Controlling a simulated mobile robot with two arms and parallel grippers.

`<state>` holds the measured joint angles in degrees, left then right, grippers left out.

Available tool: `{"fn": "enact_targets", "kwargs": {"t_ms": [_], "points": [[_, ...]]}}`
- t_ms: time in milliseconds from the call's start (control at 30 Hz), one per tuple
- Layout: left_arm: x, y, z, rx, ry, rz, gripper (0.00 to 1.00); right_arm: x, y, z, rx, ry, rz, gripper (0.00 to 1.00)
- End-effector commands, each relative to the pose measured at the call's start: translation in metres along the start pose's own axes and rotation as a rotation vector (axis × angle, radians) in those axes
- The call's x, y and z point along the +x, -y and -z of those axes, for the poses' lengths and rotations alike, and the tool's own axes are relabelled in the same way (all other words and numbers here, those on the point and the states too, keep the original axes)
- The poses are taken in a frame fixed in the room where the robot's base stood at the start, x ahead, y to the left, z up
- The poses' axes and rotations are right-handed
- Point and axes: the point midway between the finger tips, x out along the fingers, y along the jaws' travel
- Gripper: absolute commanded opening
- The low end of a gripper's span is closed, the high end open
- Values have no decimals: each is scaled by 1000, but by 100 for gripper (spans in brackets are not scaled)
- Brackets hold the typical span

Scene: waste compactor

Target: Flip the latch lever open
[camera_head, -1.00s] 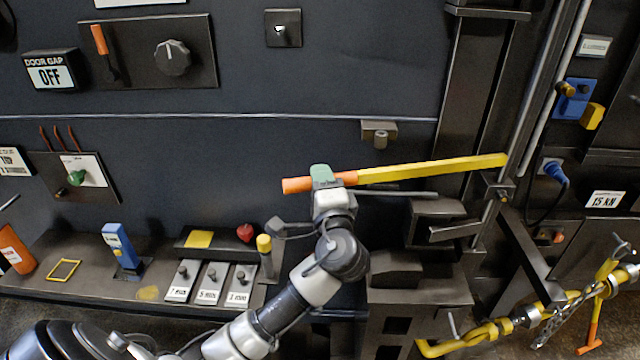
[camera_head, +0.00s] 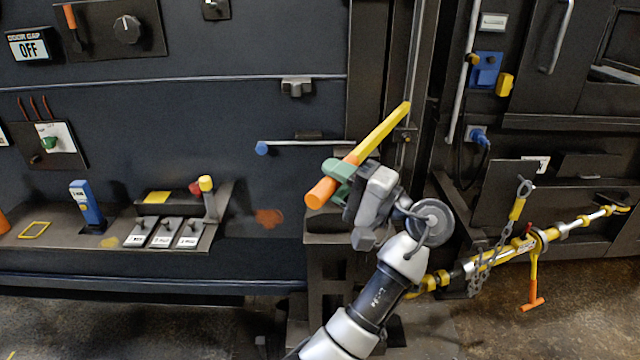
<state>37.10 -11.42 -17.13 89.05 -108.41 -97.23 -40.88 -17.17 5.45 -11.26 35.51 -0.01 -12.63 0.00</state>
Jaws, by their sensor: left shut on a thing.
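The latch lever (camera_head: 378,134) is a yellow bar with an orange grip end. It slants from its pivot at the upper right down to the orange end at the lower left. My left gripper (camera_head: 344,175) is shut on the lever near the orange part, its green fingers around the bar. The gripper body hides a little of what lies behind it. My right gripper is not in view.
A thin horizontal rod with a blue knob (camera_head: 262,148) sits left of the lever. A shelf (camera_head: 205,240) with switches is at the lower left. A yellow chain binder (camera_head: 480,263) hangs at the right. Open floor lies in front.

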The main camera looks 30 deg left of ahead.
Motion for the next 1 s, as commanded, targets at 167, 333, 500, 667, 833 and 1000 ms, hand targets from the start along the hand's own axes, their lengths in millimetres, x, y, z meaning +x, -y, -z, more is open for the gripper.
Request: {"fn": "enact_targets", "kwargs": {"t_ms": [167,333,500,667,833,1000], "points": [[-12,1,1,8,49,-4,0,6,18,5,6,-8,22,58],[-15,2,1,11,65,-4,0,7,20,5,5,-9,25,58],[-15,3,1,11,68,-4,0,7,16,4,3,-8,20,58],[-15,3,1,11,67,-3,0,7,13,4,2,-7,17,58],[-15,3,1,11,66,-3,54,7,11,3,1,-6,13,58],[-15,3,2,10,64,-2,55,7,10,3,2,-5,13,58]]}}
